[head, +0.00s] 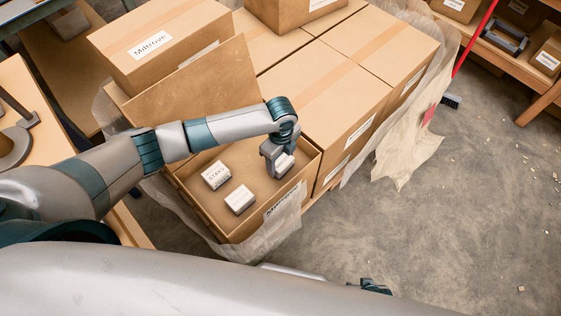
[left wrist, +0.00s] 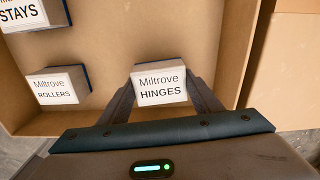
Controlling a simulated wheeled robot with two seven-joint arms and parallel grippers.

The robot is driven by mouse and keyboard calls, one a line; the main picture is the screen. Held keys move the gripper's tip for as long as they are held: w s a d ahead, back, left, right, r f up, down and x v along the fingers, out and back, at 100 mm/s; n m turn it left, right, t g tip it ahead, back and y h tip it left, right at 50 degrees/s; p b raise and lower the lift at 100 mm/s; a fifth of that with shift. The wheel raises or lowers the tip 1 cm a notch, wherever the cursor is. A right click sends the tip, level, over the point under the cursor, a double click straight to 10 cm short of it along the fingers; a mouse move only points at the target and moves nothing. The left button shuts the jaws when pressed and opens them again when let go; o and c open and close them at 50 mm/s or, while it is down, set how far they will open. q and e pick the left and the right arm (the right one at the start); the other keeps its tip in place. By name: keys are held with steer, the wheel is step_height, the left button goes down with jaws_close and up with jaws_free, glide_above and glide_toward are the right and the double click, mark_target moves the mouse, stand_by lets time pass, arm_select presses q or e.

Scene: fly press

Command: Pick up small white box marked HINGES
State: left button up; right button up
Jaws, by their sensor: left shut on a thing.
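The small white box marked HINGES (left wrist: 161,86) sits between the fingers of my left gripper (left wrist: 160,98) in the left wrist view. The fingers press on its two sides, and the label "Miltrove HINGES" faces the camera. In the head view the left gripper (head: 276,159) reaches down into the right side of an open cardboard box (head: 216,224), and the HINGES box (head: 284,165) shows partly beside the fingers. I cannot tell whether it touches the floor of the carton. In the head view, my right gripper cannot be made out clearly.
Two other small white boxes, STAYS (head: 215,175) and ROLLERS (head: 239,199), lie to the left in the same carton. The carton's raised flap (head: 195,92) stands behind my arm. Closed cartons (head: 335,92) adjoin it. Concrete floor (head: 440,230) is open at right.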

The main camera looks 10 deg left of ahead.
mark_target(280, 160)
arm_select(q)
step_height(280, 160, up, 9)
steer(key=shift+r, duration=0.1)
stand_by(0.3)
stand_by(0.5)
